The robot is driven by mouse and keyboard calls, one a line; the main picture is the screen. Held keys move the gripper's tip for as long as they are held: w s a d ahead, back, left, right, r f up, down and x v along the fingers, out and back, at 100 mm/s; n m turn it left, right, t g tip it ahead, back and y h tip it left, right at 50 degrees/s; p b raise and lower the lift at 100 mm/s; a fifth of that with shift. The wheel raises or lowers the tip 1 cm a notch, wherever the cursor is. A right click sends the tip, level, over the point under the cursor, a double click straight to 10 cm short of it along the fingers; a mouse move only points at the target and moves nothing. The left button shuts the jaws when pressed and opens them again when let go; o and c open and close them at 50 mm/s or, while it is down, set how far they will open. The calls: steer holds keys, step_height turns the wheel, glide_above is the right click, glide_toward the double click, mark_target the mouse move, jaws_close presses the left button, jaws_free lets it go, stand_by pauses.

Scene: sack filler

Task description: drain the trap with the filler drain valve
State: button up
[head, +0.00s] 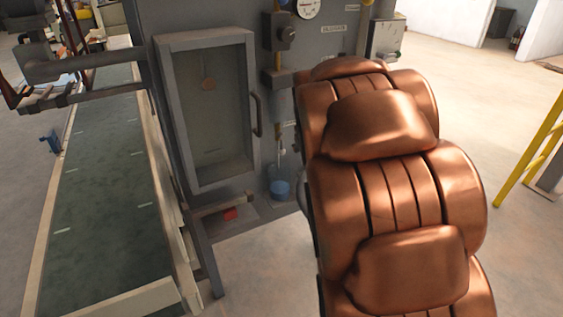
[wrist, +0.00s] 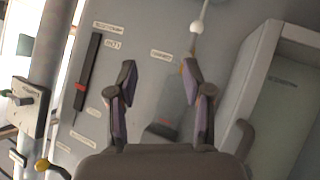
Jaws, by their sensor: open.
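In the head view, a pipe run with grey blocks (head: 280,80) goes down the grey machine front, right of a glazed door. A small pale fitting (head: 283,158) hangs at its lower end, above a blue cup (head: 280,190). I cannot tell which part is the drain valve. My gripper (wrist: 160,72) is open and empty before the panel in the wrist view; my copper arm hides it in the head view. A white ball on a thin rod (wrist: 197,27) shows beyond the right finger. A grey block (wrist: 165,120) shows between the fingers, partly hidden.
The glazed door (head: 208,110) with its handle (head: 257,115) stands left of the pipes; its frame is close to my right finger in the wrist view (wrist: 262,60). A green conveyor (head: 100,190) lies left. A yellow rail (head: 530,150) stands right, with clear floor before it.

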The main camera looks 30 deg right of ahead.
mark_target(284, 153)
steer(key=w+d+f+n+t+y+b, duration=0.2)
steer(key=w+d+f+t+b, duration=0.25)
steer(key=w, duration=0.25)
steer(key=f+n+t+y+b, duration=0.1)
steer(key=f+y+b, duration=0.1)
steer(key=a+f+n+t+y+b, duration=0.1)
steer(key=f+y+b, duration=0.1)
steer(key=y, duration=0.1)
steer(key=a+f+n+t+y+b, duration=0.1)
steer(key=f+y+b, duration=0.1)
steer(key=shift+w+a+f+t+y, duration=0.15)
steer(key=shift+a+f+t+y, duration=0.1)
steer(key=shift+f+y, duration=0.1)
steer(key=shift+b+x, duration=0.3)
steer(key=shift+x, duration=3.2)
steer(key=shift+d, duration=0.1)
jaws_close()
